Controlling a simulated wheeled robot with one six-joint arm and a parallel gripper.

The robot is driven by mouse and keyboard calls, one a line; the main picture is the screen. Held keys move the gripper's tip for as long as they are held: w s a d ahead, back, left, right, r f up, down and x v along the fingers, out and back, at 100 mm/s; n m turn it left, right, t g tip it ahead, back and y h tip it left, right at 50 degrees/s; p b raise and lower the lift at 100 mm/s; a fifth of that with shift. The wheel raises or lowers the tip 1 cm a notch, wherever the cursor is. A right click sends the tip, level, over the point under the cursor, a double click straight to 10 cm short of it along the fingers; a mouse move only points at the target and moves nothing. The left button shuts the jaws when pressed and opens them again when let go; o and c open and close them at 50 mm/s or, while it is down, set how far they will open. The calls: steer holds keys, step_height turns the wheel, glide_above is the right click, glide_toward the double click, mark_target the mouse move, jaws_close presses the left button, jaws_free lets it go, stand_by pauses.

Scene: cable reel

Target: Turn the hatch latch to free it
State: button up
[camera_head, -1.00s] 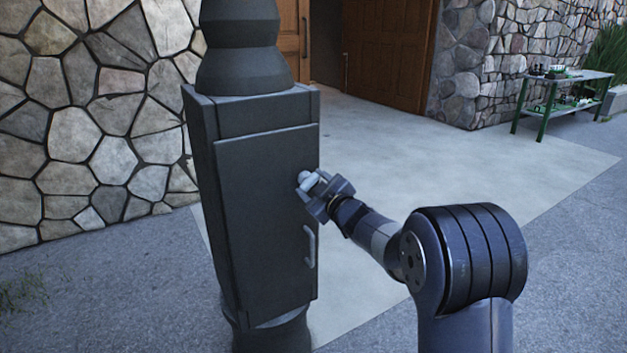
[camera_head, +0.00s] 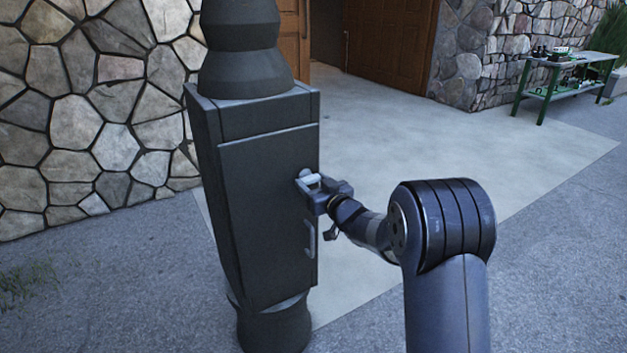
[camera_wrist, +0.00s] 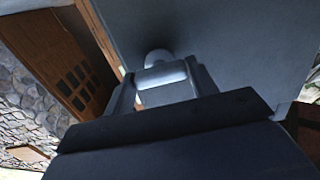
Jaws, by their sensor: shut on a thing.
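The hatch (camera_head: 262,215) is a dark grey panel on the front of a dark post box, and it lies closed against it. The hatch latch (camera_head: 309,180) is a light grey knob and bar near the hatch's upper right edge. My gripper (camera_head: 315,188) is shut on the latch from the right side. In the wrist view the latch (camera_wrist: 160,76) sits between the two fingers, with its round hub against the panel behind. The fingers hide part of the latch in the head view.
A pale curved handle (camera_head: 310,240) is on the hatch below the latch. A stone wall (camera_head: 85,120) stands to the left. A green-legged table (camera_head: 565,87) with small items stands far right. The paving right of the post is clear.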

stand_by(0.4)
steer(key=o, duration=1)
steer(key=v, duration=1)
steer(key=shift+s+d, duration=0.25)
steer(key=shift+s, duration=0.1)
steer(key=shift+w, duration=0.1)
steer(key=x, duration=1)
steer(key=shift+w+a, duration=0.3)
steer(key=shift+s+d, duration=0.1)
